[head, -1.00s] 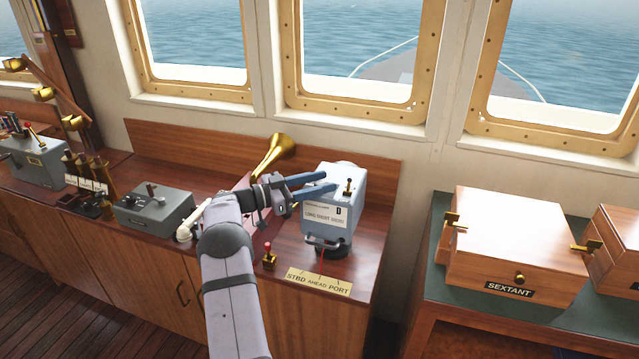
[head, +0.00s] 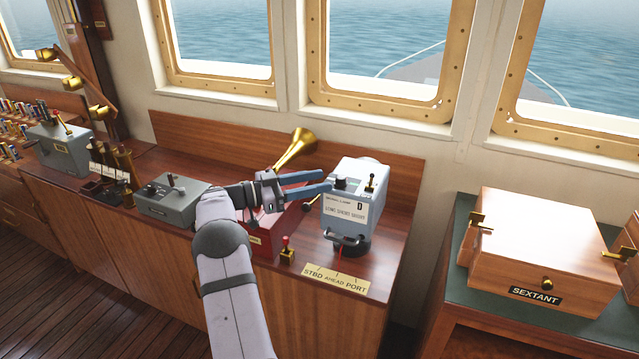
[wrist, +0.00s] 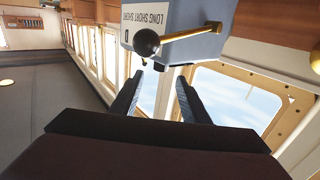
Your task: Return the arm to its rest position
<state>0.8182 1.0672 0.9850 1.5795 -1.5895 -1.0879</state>
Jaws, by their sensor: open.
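My gripper (head: 328,183) is open and empty in the head view. Its two blue-grey fingers point right, towards the signal lamp box (head: 352,199), in front of its left side in the picture. I cannot tell whether they touch it. In the wrist view the two fingers (wrist: 158,97) stand apart with nothing between them. The grey-blue lamp box (wrist: 172,22) shows beyond them, with a dark ball knob (wrist: 146,42) and a brass rod. My arm comes up from the bottom of the head view and partly hides a red box (head: 266,240).
A brass horn (head: 297,150) stands behind my gripper. A grey lever box (head: 172,199) lies to the left. A small red-knobbed lever (head: 287,252) and a brass STBD/PORT plate (head: 336,279) are at the front. A wooden sextant box (head: 540,245) sits on the table at right.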

